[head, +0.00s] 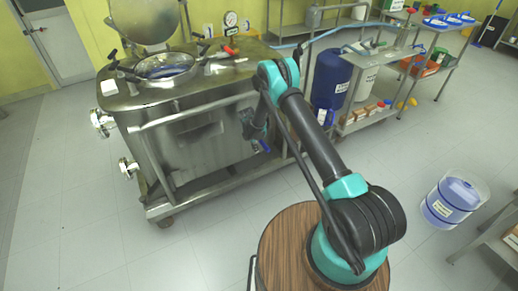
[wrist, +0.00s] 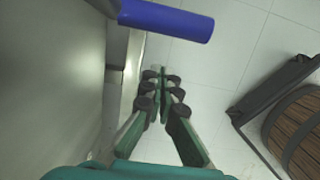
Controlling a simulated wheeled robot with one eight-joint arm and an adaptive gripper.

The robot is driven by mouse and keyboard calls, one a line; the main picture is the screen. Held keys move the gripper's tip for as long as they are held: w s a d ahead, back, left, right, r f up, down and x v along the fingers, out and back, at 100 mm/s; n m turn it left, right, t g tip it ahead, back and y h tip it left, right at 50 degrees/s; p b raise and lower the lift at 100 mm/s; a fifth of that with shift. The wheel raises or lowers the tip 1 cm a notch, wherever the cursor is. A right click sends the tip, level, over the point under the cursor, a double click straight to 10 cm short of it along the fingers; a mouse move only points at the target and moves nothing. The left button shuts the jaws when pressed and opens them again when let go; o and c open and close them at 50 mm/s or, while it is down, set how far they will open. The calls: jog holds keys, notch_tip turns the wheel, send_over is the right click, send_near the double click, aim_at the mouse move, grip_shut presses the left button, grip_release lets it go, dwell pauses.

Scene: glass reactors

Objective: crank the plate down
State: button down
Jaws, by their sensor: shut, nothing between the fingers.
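A steel reactor (head: 180,130) stands at the left in the head view. Low on its front, near my gripper (head: 258,135), is a small blue handle (head: 265,146). In the wrist view a blue cylindrical handle (wrist: 165,20) on a grey arm reaches in from the top, beside the steel wall. My gripper (wrist: 160,72) is shut and empty there, its fingertips below the handle in the picture and apart from it. Which part is the plate I cannot tell. The crank's mounting is mostly hidden behind my arm in the head view.
A steel rail (head: 195,108) runs along the reactor's front. Two handwheels (head: 103,122) are on its left side. A blue drum (head: 330,80) and a cart stand behind my arm. A blue-and-clear container (head: 453,200) is on the floor at right. Floor in front is clear.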

jog(key=s+a+r, duration=0.2)
jog(key=a+r, duration=0.1)
jog(key=r, duration=0.5)
jog(key=s+d+r+m, duration=0.4)
jog(key=d+r, duration=0.2)
jog(key=r, duration=0.2)
jog(key=s+d+r+m+t+y, duration=0.1)
jog(key=s+d+r+m, duration=0.25)
jog(key=d+r, duration=0.45)
jog(key=s+d+r+m, duration=0.3)
jog(key=d+r+m, duration=0.15)
jog(key=r, duration=0.45)
jog(key=s+d+r+m, duration=0.1)
jog(key=s+d+m, duration=0.3)
jog(key=s, duration=0.4)
jog(key=s+d+r+m+t, duration=0.1)
jog(key=s+d+m, duration=0.3)
jog(key=s, duration=0.5)
jog(key=s+d+r+m+t, duration=0.1)
jog(key=s+d+m, duration=0.3)
jog(key=s, duration=0.5)
jog(key=shift+s+d+r+m+y, duration=0.2)
jog(key=shift+d+r+m+y, duration=0.15)
jog(key=shift+d, duration=0.5)
jog(key=shift+f, duration=0.1)
